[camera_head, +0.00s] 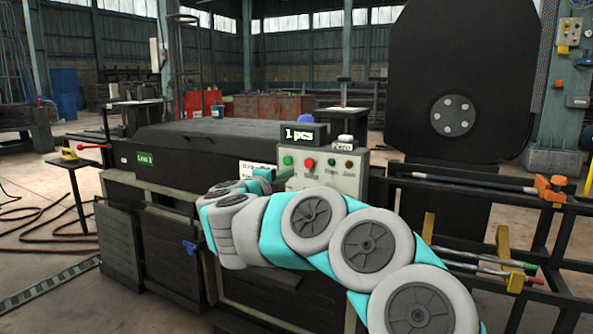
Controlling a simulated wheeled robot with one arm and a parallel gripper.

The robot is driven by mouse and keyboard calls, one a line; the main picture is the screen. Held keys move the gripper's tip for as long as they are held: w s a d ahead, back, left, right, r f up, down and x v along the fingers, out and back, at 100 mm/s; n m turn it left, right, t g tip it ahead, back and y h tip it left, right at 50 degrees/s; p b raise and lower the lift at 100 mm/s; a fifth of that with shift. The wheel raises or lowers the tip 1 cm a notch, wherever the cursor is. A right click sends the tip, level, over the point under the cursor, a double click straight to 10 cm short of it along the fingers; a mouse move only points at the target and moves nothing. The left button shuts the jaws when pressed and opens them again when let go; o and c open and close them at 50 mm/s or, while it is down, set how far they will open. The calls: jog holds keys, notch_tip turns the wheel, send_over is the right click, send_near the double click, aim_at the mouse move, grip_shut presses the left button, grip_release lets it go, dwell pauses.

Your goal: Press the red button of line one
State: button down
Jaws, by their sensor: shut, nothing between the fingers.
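The red button (309,163) is on the light grey control panel (348,178) near the middle of the view. It stands right of a green button (287,160). My arm reaches from the lower right across the panel's lower front and bends back towards its left side. My gripper (274,179) is shut and empty, at the panel's lower left, below and left of the red button. It is small and partly hidden by my own arm. The red button itself is uncovered, and the gripper looks apart from it.
A display (304,134) reading "1 pcs" stands on the panel. A dark machine bed (200,138) with a green label (145,158) extends left. A rack with rods and orange clamps (549,187) stands right, before a large black drum (455,60). A small side table (80,162) is far left.

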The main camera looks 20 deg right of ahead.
jog(key=shift+v, duration=2)
jog(key=shift+r, duration=0.1)
